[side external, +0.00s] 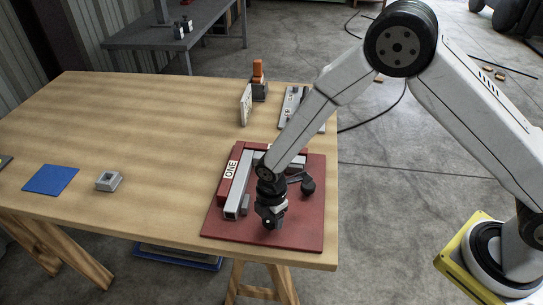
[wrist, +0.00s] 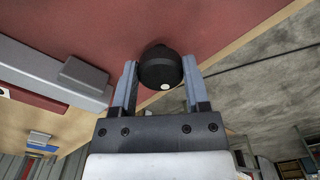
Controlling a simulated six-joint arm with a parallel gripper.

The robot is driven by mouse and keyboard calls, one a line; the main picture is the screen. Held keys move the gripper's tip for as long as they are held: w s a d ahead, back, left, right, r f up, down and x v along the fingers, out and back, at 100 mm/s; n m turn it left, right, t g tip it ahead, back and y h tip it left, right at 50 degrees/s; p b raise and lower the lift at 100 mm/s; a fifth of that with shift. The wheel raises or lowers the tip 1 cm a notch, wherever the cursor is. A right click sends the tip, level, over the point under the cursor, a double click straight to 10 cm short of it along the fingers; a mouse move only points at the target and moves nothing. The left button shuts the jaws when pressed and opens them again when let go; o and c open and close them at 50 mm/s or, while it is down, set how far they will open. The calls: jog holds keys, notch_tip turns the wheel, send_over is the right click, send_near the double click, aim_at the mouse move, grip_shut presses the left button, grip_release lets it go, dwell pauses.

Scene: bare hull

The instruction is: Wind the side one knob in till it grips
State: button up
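A red base plate (side external: 305,230) lies at the table's right end. It carries a grey rail assembly with a red block labelled ONE (side external: 231,170) along its left side. My gripper (side external: 269,222) is low over the front of the plate. In the wrist view, a round black knob (wrist: 160,66) with a white dot sits between the two fingers of my gripper (wrist: 160,82). The fingers lie close on either side of it; I cannot tell whether they press on it. In the side view that knob is hidden by the gripper. Another black round part (side external: 308,186) shows to the right.
A small grey block (side external: 109,181) and a blue mat (side external: 51,180) lie to the left. An orange-topped tool (side external: 258,80), a white card (side external: 245,105) and a grey plate (side external: 290,104) stand or lie behind. The table's middle is clear.

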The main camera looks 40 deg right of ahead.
jog(key=shift+c, duration=0.5)
jog(key=m, duration=1)
jog(key=shift+s+m, duration=0.15)
jog(key=shift+m, duration=0.25)
jog(key=m, duration=0.5)
jog(key=shift+a, duration=0.15)
jog(key=m, duration=0.5)
jog(key=shift+a, duration=0.1)
jog(key=shift+m, duration=0.3)
